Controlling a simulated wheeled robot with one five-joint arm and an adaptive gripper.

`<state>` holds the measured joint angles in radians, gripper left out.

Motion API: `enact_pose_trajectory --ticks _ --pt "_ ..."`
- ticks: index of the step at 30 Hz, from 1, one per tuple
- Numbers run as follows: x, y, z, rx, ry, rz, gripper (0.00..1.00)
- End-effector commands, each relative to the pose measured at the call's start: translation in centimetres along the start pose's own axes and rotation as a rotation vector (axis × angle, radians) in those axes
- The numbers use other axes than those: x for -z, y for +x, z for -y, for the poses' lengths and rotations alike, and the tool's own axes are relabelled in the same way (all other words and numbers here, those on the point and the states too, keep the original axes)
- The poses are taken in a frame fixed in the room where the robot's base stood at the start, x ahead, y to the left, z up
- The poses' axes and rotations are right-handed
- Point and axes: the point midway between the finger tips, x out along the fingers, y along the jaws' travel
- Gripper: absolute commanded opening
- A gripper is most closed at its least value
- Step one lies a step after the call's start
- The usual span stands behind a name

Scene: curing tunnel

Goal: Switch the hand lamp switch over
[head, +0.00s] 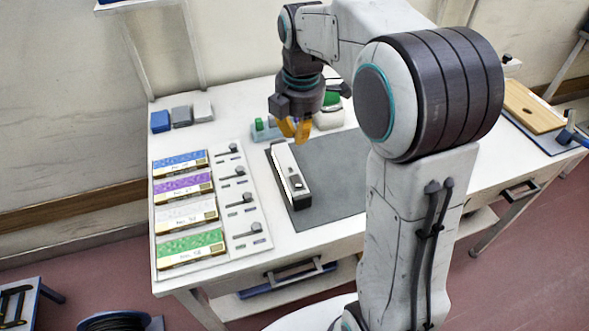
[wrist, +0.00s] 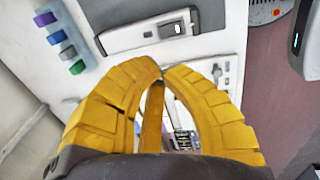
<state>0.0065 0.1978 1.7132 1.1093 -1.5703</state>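The hand lamp (head: 284,162) is a long white and dark body lying on the grey mat (head: 338,185) on the white bench. My gripper (head: 294,138) hangs above the lamp's back end, apart from the switch. Its yellow fingertips (wrist: 162,72) meet in the wrist view, with nothing held between them.
Left of the lamp is a white panel (head: 262,239) with several dark levers, beside several coloured labelled boxes (head: 188,244). Small blue and grey blocks (head: 160,121) stand at the back left. The mat right of the lamp is clear.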

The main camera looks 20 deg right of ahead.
Motion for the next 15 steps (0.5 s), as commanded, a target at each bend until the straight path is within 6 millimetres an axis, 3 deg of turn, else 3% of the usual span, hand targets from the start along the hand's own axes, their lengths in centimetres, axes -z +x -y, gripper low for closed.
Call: enact_pose_trajectory --ticks 5,15 --pt "0.0 1.8 0.1 0.004 -0.010 0.000 0.00" --pt "0.0 7.7 0.1 0.006 -0.008 0.000 0.00"
